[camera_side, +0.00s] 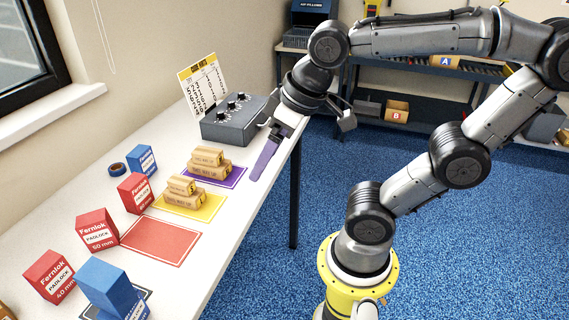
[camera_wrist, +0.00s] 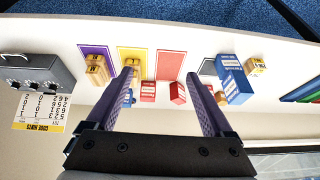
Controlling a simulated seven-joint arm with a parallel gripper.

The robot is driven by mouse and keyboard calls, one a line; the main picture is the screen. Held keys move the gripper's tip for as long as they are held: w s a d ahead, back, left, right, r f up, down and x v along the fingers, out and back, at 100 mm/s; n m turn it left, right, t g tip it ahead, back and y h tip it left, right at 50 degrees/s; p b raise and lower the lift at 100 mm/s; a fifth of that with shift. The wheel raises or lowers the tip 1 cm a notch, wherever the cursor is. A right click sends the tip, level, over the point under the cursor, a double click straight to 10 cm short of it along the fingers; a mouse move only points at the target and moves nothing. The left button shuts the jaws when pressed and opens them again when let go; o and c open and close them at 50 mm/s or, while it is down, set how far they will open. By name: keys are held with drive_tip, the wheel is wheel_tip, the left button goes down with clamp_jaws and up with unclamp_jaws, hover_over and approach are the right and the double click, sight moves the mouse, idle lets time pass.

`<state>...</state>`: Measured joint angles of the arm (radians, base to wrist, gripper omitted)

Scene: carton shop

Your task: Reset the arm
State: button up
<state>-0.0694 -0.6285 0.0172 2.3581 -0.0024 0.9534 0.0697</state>
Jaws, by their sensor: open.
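My gripper (camera_side: 263,158) hangs over the far right edge of the white table in the side view, beside the grey control box. Its purple fingers point down. In the wrist view my gripper (camera_wrist: 160,78) shows two purple fingers wide apart, with nothing held between them. The grey control box (camera_side: 226,127) has several black knobs and stands on the table; it also shows at the left of the wrist view (camera_wrist: 30,75).
A code hints card (camera_side: 204,86) stands behind the control box. Tan cartons rest on a purple mat (camera_side: 236,177) and a yellow mat (camera_side: 212,209). A red mat (camera_side: 160,241) is bare. Red boxes (camera_side: 97,230) and blue boxes (camera_side: 106,285) stand nearby. The floor (camera_side: 270,265) beside the table is clear.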

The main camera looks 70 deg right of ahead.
drive_tip(key=shift+t, duration=0.3)
drive_tip(key=s+f, duration=0.1)
drive_tip(key=s+d+f, duration=0.1)
drive_tip(key=s, duration=0.1)
drive_tip(key=shift+d+f, duration=0.15)
drive_tip(key=shift+f, duration=0.05)
idle(0.9)
